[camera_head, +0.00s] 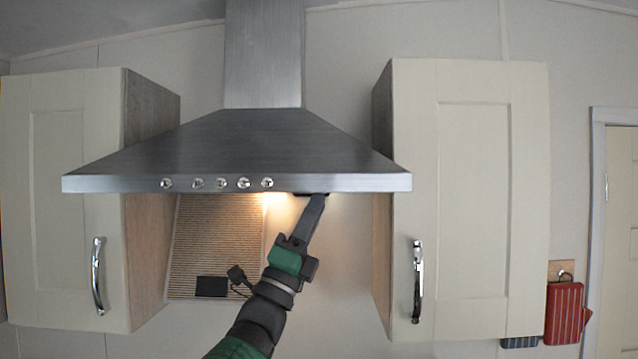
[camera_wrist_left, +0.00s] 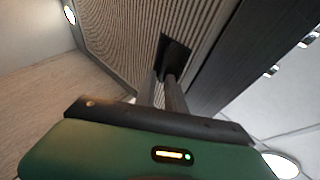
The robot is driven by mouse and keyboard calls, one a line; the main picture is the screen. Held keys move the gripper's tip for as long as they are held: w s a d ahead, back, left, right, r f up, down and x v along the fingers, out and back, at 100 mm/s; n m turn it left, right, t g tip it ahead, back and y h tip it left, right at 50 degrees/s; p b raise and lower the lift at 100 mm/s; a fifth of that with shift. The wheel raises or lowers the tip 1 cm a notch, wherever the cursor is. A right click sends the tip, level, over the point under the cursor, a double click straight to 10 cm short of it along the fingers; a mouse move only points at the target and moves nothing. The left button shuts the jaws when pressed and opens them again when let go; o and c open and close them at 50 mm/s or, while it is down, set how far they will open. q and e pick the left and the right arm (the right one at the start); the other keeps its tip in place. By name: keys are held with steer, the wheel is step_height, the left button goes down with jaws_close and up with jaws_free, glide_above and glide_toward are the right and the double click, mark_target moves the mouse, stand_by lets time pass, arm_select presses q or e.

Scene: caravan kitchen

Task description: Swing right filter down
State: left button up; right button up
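The range hood (camera_head: 240,140) hangs between two wall cupboards. Its right filter is the ribbed panel (camera_wrist_left: 125,40) in the wrist view, with a black latch (camera_wrist_left: 177,52) on it. No panel hangs below the hood's right half in the head view. The left filter (camera_head: 218,240) hangs down below the hood, its black latch (camera_head: 211,286) near its lower edge. My left gripper (camera_head: 320,200) reaches up to the hood's right underside. In the wrist view, its two narrow fingers (camera_wrist_left: 165,80) are close together with their tips at the latch; their grip is unclear. My right gripper is out of view.
A left cupboard (camera_head: 70,200) and a right cupboard (camera_head: 465,200) flank the hood. Several round knobs (camera_head: 220,184) line the hood's front edge. A lit lamp (camera_head: 272,199) glows underneath. Red pot holders (camera_head: 563,312) hang at the right.

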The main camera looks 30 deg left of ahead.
arm_select(q)
steer(key=shift+w+a+r, duration=0.35)
steer(key=shift+a+r, duration=0.3)
steer(key=shift+r, duration=0.05)
steer(key=shift+c, duration=1)
steer(key=shift+d, duration=0.2)
jaws_close()
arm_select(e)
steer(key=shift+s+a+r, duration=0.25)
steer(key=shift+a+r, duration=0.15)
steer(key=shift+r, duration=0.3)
